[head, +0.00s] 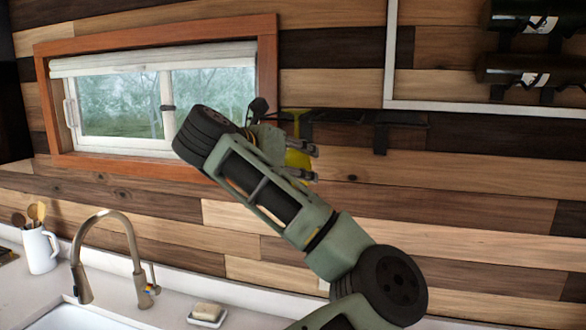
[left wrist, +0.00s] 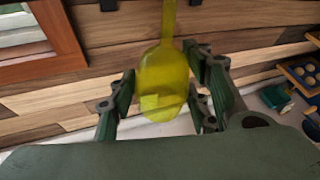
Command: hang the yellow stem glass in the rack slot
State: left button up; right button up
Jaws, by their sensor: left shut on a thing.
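The yellow stem glass (head: 298,160) is mostly hidden behind my left gripper (head: 308,162) in the head view. In the left wrist view the glass (left wrist: 163,75) hangs bowl down, with its stem running up out of the top of the picture. My left gripper (left wrist: 165,98) is shut on the bowl, with fingers on both sides. The dark rack (head: 380,122) is fixed to the wood wall, and its left part is behind the gripper and glass. I cannot tell whether the foot rests in the slot.
A red-framed window (head: 155,95) is left of the gripper. A white-framed shelf (head: 480,106) with dark bottles (head: 525,68) is at upper right. Below are a faucet (head: 125,235), a utensil jug (head: 40,250) and a soap dish (head: 207,316). The wall right of the rack is clear.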

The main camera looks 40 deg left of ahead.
pick_arm(q)
jog(key=shift+w+a+f, duration=0.1)
jog(key=shift+w+a, duration=0.1)
jog(key=shift+w, duration=0.2)
jog(key=shift+w+a+f, duration=0.1)
jog(key=shift+w+a, duration=0.05)
jog(key=shift+w, duration=0.15)
jog(key=shift+w+a, duration=0.1)
jog(key=shift+w, duration=0.15)
jog(key=w+a+f, duration=0.1)
jog(key=w+a, duration=0.2)
jog(key=w, duration=0.2)
jog(key=shift+w, duration=0.2)
pick_arm(e)
jog(key=shift+s+a, duration=0.15)
jog(key=shift+s, duration=0.15)
pick_arm(q)
jog(key=shift+f, duration=0.1)
